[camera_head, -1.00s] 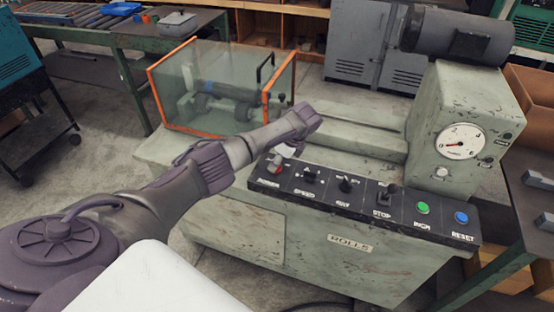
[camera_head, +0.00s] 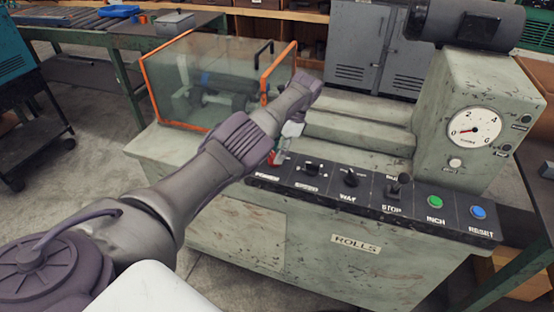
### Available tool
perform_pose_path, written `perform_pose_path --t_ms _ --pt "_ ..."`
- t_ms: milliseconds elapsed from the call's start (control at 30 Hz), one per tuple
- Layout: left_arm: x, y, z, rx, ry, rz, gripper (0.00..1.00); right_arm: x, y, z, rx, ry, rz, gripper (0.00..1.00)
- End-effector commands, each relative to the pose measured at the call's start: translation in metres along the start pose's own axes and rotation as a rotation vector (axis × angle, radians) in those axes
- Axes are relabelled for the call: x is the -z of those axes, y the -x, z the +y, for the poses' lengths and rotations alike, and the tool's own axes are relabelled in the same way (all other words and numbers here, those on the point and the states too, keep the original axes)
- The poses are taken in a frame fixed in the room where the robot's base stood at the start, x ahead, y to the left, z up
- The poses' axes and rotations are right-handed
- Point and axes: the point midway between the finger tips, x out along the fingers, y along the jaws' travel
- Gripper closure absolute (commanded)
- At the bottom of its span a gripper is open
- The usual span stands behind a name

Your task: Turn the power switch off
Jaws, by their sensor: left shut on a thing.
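The grey-green machine has a black control panel (camera_head: 330,191) along its front edge. My right gripper is not in view.
Right along the panel are a speed knob (camera_head: 311,168), another knob (camera_head: 350,178), a stop lever (camera_head: 398,186), a green button (camera_head: 435,202) and a blue button (camera_head: 478,212). An orange-framed clear guard (camera_head: 215,85) stands behind my left arm. A gauge (camera_head: 473,128) is at right.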

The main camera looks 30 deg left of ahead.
Motion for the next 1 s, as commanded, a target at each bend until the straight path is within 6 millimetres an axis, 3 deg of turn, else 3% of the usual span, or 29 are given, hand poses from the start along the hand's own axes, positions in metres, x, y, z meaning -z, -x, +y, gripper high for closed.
perform_pose_path --t_ms 200,733,767,900,1000 --pt "0.0005 -0.0015 -0.0006 -0.024 0.061 0.0 0.91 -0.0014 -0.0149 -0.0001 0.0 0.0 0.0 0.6" --pt "-0.0005 0.0005 -0.0009 -0.031 0.078 0.0 0.91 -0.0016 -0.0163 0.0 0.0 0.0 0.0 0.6" --pt "-0.0005 0.0005 -0.0009 -0.031 0.078 0.0 0.52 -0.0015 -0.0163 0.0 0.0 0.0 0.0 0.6" --pt "-0.0004 0.0005 -0.0009 -0.031 0.077 0.0 0.31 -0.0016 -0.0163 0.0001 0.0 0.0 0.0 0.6" --pt "-0.0003 0.0004 -0.0008 -0.031 0.077 0.0 0.31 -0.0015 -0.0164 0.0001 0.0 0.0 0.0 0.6"
